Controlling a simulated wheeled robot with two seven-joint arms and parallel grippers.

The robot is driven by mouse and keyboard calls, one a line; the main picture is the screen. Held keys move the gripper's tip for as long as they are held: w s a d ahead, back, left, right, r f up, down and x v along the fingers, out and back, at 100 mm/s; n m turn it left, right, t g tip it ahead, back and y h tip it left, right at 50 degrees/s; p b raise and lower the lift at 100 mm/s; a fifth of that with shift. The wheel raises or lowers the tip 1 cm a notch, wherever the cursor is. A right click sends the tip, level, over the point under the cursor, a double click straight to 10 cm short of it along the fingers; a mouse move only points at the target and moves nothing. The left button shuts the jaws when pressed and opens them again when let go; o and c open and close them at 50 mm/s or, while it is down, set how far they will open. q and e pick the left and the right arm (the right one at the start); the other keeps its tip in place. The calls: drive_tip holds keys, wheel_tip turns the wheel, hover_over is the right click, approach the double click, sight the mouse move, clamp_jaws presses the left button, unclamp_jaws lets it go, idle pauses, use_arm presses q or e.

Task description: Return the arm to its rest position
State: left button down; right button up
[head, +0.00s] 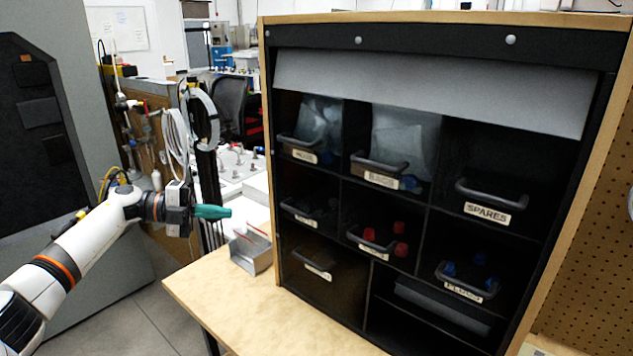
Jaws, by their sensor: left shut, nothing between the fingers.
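My left arm comes in from the left, white with orange bands. My left gripper (212,211) has teal fingers that are shut with nothing between them. It is in the air, left of the black shelf cabinet (436,40) and above the left end of the wooden table (225,298). It appears clear of both. My right gripper is not in view.
The cabinet holds several handled bins, including one labelled SPARES (487,213) and one with red parts (400,229). A small metal holder (251,252) stands on the table by the cabinet. A grey panel (85,120) rises behind my arm. Bare floor (150,325) shows at lower left.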

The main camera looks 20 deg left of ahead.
use_arm(q)
drive_tip(key=d+f+n+t+y, duration=0.3)
drive_tip(key=d+f+n+t, duration=0.4)
drive_tip(key=d, duration=0.3)
drive_tip(key=d+f+n+t+y, duration=0.4)
drive_tip(key=d+f+n, duration=0.35)
drive_tip(key=d, duration=0.25)
drive_tip(key=s+a+f+n+g+y, duration=0.1)
drive_tip(key=s+f+n+g+y, duration=0.3)
drive_tip(key=s, duration=0.4)
drive_tip(key=s+f+n+g+y, duration=0.1)
drive_tip(key=s+f+n+y, duration=0.2)
drive_tip(key=s+f+n, duration=0.35)
drive_tip(key=s+a+f+n+g, duration=0.1)
drive_tip(key=s+f+n+g, duration=0.25)
drive_tip(key=s+g, duration=1.15)
drive_tip(key=s+f+t, duration=0.3)
drive_tip(key=s+f, duration=0.1)
drive_tip(key=f, duration=1)
drive_tip(key=s+f+t, duration=0.2)
drive_tip(key=s+f, duration=0.1)
drive_tip(key=f, duration=1)
drive_tip(key=s+a+f+m+g+y, duration=0.1)
drive_tip(key=s+a+f, duration=0.2)
drive_tip(key=s+f, duration=1.2)
drive_tip(key=shift+s+f, duration=0.15)
drive_tip(key=shift+s, duration=0.6)
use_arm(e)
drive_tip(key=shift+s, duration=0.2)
